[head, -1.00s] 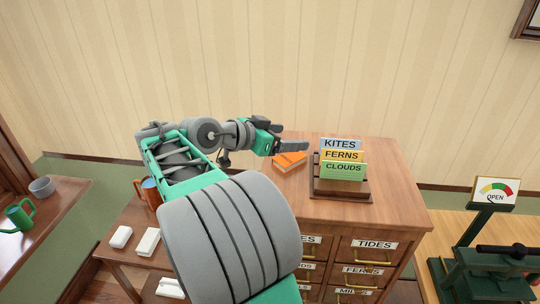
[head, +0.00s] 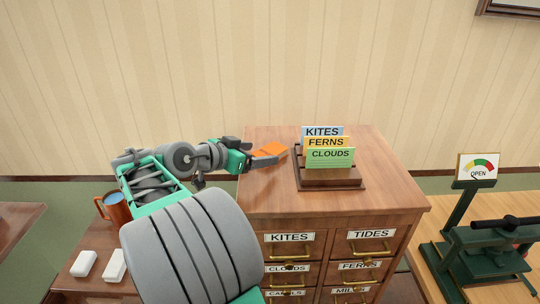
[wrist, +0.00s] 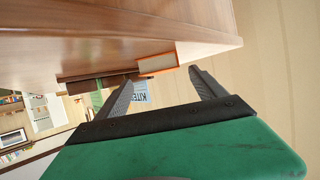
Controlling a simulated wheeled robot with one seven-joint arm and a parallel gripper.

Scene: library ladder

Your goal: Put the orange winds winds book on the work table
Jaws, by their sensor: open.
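The orange book (head: 275,149) lies on the wooden drawer cabinet's top (head: 390,180), left of the card rack. Its lettering is not readable. In the wrist view, the book (wrist: 157,64) shows its orange cover and pale page edge, past my fingertips and framed between them. My gripper (head: 264,157) reaches in from the left, close to the book and partly overlapping it in the head view. In the wrist view, my gripper (wrist: 160,78) is open with nothing between its fingers. I cannot tell which surface is the work table.
A rack (head: 330,182) with KITES, FERNS and CLOUDS cards stands just right of the book. A low table at left holds an orange-brown mug (head: 115,208) and white blocks (head: 114,265).

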